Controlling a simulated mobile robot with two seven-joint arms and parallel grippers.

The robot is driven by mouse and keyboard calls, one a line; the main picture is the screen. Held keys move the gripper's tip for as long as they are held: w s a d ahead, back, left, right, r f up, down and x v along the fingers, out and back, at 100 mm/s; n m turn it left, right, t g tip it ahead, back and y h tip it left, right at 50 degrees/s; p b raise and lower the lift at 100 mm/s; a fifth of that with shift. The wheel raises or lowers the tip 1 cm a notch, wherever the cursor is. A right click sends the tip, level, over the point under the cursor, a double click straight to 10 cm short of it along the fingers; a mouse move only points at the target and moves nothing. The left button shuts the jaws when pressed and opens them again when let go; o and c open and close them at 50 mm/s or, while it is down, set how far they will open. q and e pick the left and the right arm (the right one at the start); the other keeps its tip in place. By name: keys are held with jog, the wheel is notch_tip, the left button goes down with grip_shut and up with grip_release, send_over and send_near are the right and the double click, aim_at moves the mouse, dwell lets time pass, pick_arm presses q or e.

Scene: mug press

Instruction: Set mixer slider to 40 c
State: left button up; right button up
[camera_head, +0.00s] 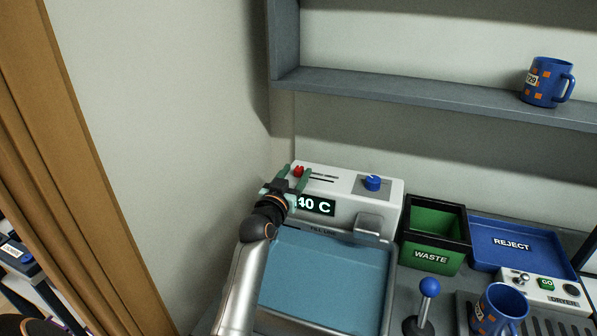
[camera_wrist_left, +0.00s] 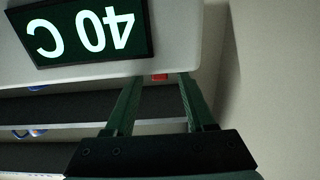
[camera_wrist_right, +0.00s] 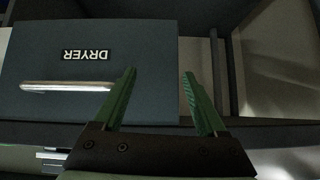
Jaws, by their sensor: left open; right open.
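The mixer (camera_head: 345,202) is a white box at the back of the counter, with a display (camera_head: 316,206) that reads 40 C. The display also shows upside down in the left wrist view (camera_wrist_left: 92,34). The red slider knob (camera_head: 298,171) is at the left end of the mixer's top, and a bit of it shows in the left wrist view (camera_wrist_left: 159,77). My left gripper (camera_head: 294,175) is open, with its fingers on either side of the red knob; I cannot tell whether they touch it. My right gripper (camera_wrist_right: 165,95) is open and empty in the right wrist view, in front of a dryer.
A blue knob (camera_head: 372,183) is on the mixer's right. A blue basin (camera_head: 322,275) lies in front. A green waste bin (camera_head: 431,257) and blue reject tray (camera_head: 506,250) stand right. Mugs are on the shelf (camera_head: 541,84) and counter (camera_head: 497,311). The dryer (camera_wrist_right: 95,75) has a handle.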

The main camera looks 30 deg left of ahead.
pick_arm(q)
jog(key=shift+s, duration=0.15)
grip_shut()
dwell(1.3)
